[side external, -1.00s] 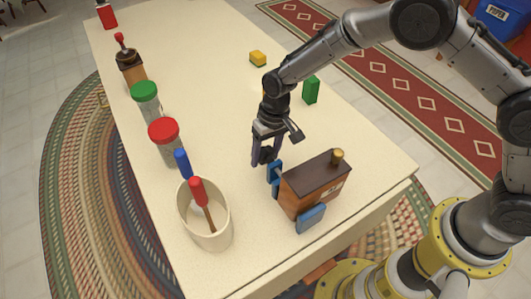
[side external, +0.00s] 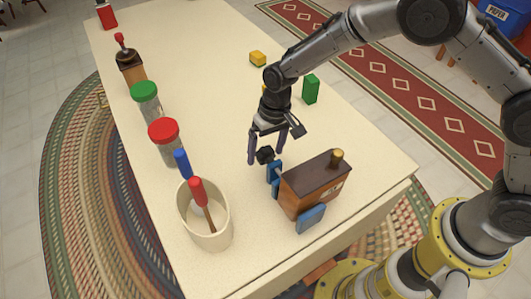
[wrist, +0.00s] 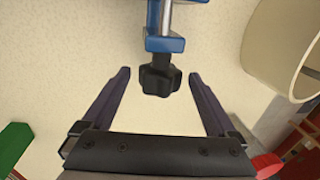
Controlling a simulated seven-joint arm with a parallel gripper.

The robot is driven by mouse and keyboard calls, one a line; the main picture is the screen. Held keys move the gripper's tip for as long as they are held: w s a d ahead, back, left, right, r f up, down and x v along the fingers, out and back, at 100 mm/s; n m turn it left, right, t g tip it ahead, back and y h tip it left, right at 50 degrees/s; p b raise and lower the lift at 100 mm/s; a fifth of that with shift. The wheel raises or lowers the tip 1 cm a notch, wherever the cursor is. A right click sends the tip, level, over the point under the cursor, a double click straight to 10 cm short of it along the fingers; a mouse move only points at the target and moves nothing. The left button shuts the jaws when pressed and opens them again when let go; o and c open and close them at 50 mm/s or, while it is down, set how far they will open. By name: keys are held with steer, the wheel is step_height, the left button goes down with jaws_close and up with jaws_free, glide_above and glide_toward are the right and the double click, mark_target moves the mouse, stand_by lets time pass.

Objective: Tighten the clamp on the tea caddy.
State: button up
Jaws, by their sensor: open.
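The tea caddy (side external: 315,184) is a brown wooden box with a brass-coloured knob on its dark lid. It stands near the table's front edge. The blue clamp (side external: 311,218) spans it, with one blue jaw on each side. The clamp's black knob (wrist: 159,80) faces my gripper; it also shows in the side view (side external: 265,155). In the wrist view the blue jaw and metal parts sit beyond the knob. My gripper (side external: 265,160) is open, its fingers on either side of the knob with a gap on both sides. The caddy is out of the wrist view.
A cream crock (side external: 207,232) holding red- and blue-handled tools stands left of the caddy. Red-lidded (side external: 165,143) and green-lidded (side external: 147,101) jars and a brown bottle (side external: 131,68) line the left edge. Green (side external: 311,89) and yellow (side external: 258,58) blocks lie behind my gripper.

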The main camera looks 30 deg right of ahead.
step_height(320, 180, up, 12)
steer(key=d, duration=0.2)
